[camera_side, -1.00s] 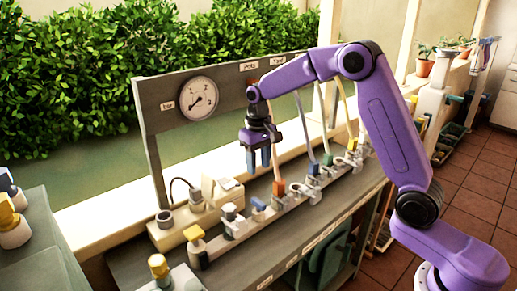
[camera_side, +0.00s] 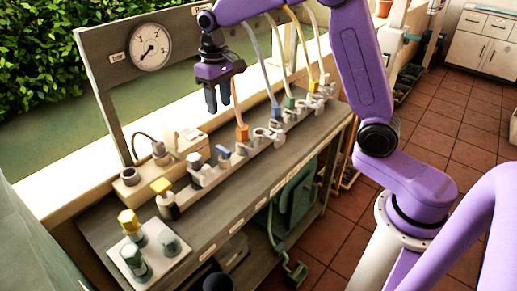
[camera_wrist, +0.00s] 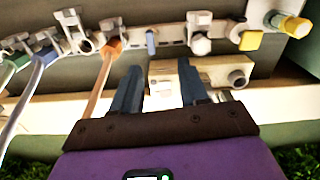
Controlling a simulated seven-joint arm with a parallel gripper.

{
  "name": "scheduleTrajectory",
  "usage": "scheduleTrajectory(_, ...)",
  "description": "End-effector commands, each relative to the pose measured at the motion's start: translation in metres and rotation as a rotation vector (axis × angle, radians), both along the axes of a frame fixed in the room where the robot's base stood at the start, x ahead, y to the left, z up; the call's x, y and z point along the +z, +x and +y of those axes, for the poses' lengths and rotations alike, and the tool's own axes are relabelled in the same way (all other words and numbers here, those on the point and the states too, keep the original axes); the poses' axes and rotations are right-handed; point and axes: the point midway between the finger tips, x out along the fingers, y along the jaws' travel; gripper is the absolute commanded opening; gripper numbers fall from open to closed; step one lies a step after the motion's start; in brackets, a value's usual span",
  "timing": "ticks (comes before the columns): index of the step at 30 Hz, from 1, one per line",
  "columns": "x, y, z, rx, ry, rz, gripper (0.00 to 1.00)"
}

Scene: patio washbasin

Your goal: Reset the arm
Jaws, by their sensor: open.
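My gripper (camera_side: 218,105) hangs at the end of my purple arm, fingers pointing down, above the back part of the bench (camera_side: 215,215). In the wrist view its two dark blue fingers (camera_wrist: 158,68) stand apart with nothing held between them. It is above and to the left of the orange connector (camera_side: 242,132) in the side view. That connector also shows in the wrist view (camera_wrist: 112,46), beyond the fingers and to the left. The fingers appear clear of the fittings.
A row of valves and hose connectors runs along the bench, with a blue one (camera_side: 222,151) and a yellow-topped one (camera_side: 162,186). A beige box (camera_side: 184,145) stands left of my gripper. A round gauge (camera_side: 150,47) is on the back panel. Tiled floor (camera_side: 465,110) lies right.

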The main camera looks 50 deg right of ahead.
Motion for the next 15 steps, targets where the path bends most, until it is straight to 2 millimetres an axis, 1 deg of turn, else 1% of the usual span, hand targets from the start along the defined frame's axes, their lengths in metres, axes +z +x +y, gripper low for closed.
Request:
scheduleTrajectory(1, 0.003, -0.013, 0.008, 0.043, 0.0, -0.002, 0.44)
scheduleTrajectory(5, 0.006, -0.047, 0.023, 0.152, 0.001, -0.006, 0.44)
scheduleTrajectory(6, 0.006, -0.058, 0.028, 0.186, 0.002, -0.006, 0.44)
scheduleTrajectory(11, 0.007, -0.105, 0.039, 0.319, 0.004, -0.01, 0.44)
scheduleTrajectory(15, 0.006, -0.147, 0.042, 0.435, 0.006, -0.013, 0.44)
